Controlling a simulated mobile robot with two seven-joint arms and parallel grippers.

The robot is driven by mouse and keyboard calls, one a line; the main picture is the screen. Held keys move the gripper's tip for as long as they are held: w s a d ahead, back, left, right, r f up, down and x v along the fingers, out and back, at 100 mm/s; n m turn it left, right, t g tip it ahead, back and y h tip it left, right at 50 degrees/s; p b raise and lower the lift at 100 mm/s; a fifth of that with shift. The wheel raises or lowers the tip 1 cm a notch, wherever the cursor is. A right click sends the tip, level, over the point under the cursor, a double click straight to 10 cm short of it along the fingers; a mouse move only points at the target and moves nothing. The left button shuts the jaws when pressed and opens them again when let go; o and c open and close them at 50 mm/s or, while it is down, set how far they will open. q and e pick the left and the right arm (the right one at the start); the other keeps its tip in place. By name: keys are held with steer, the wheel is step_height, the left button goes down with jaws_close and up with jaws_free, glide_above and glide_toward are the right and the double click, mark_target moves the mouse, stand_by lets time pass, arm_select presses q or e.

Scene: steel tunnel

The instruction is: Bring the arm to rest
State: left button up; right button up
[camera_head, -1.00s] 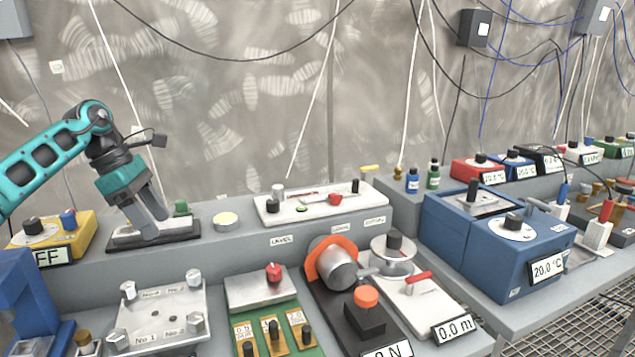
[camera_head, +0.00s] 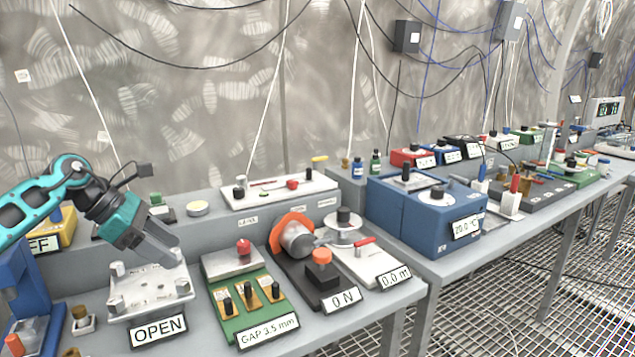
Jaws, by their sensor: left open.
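My left arm, teal and dark grey, comes in from the left. Its gripper (camera_head: 168,248) is open, with grey fingers pointing down and to the right. The fingertips show over the back right part of a white plate (camera_head: 150,302) with corner knobs and an "OPEN" sign (camera_head: 159,330). I cannot tell whether they touch it. Nothing shows between the fingers. My right gripper is not in view.
Right of the plate stand a green board (camera_head: 238,318) marked "GAP 3.5 mm" and a black device with an orange knob (camera_head: 320,257). A blue box (camera_head: 440,225) reads 20.0 °C. A blue stand (camera_head: 20,290) is at the left. Air above the bench is free.

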arm_select(q)
steer(key=s+d+n+t+h, duration=0.1)
steer(key=d+n+t+h, duration=0.6)
steer(key=d, duration=1.3)
steer(key=s+a+f+n+t+y, duration=0.1)
steer(key=s+a+f+n+y, duration=0.5)
steer(key=n, duration=1.1)
steer(key=s+a+f+n+t+y, duration=0.2)
steer(key=s+a+f+n+y, duration=0.5)
steer(key=n, duration=1)
steer(key=s+d+f+n+g+y, duration=0.1)
steer(key=s+f+n+g, duration=0.35)
steer(key=s, duration=0.65)
steer(key=s+d+f+n+g, duration=0.1)
steer(key=s+f+n+g, duration=0.3)
steer(key=s, duration=0.6)
steer(key=w+d+f+m+t+h+p, duration=0.1)
steer(key=w+d+f+m+t+p, duration=0.1)
steer(key=w+f+t+p, duration=0.2)
steer(key=shift+w+d+f+t+h, duration=0.3)
steer(key=shift+w+f+t, duration=0.25)
steer(key=shift+w+t, duration=0.75)
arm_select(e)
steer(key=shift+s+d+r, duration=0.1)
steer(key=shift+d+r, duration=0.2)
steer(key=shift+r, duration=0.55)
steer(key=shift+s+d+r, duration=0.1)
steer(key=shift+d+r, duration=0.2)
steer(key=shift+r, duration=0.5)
